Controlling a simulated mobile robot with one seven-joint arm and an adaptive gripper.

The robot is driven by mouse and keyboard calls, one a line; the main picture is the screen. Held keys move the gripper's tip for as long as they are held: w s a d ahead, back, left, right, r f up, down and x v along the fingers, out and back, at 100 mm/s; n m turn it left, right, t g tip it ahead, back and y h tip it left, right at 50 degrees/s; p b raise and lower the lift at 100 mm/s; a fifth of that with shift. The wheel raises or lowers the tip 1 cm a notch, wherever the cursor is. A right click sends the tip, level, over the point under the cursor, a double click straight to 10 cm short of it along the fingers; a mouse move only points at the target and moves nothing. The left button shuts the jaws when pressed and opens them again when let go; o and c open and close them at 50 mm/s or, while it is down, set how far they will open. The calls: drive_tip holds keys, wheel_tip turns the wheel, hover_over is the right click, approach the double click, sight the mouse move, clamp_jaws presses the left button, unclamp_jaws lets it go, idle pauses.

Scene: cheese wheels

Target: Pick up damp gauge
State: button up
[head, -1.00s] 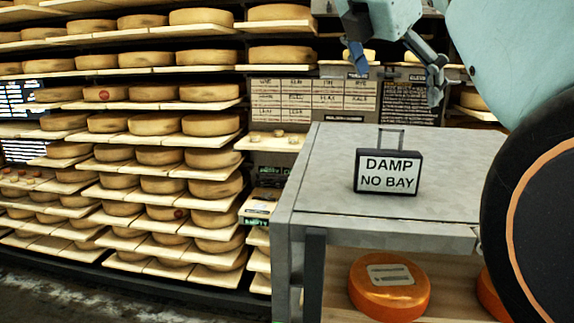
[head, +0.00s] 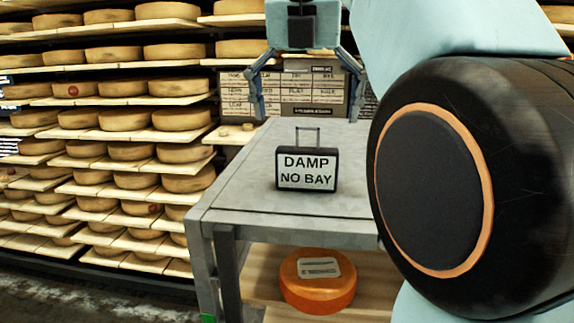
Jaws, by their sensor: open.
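The damp gauge (head: 306,169) is a small dark box with a white face reading "DAMP NO BAY" and a thin wire handle on top. It stands upright on the grey top of a cart (head: 245,185). My gripper (head: 305,112) is open and empty, its two fingers spread wide and pointing down. In the head view it appears above and behind the gauge, apart from it. The gauge is fully visible.
An orange cheese wheel (head: 318,281) lies on the cart's lower shelf. Racks of cheese wheels (head: 180,120) fill the left and back. A board with cards (head: 238,92) stands behind the cart. My dark arm joint covers the cart's right side.

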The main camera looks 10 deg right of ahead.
sight(305, 148)
drive_tip(key=shift+f, duration=0.45)
drive_tip(key=x, duration=0.4)
drive_tip(key=shift+a, duration=0.1)
drive_tip(key=shift+x, duration=3)
drive_tip(key=shift+s, duration=0.15)
drive_tip(key=c, duration=1.4)
drive_tip(key=shift+o, duration=0.2)
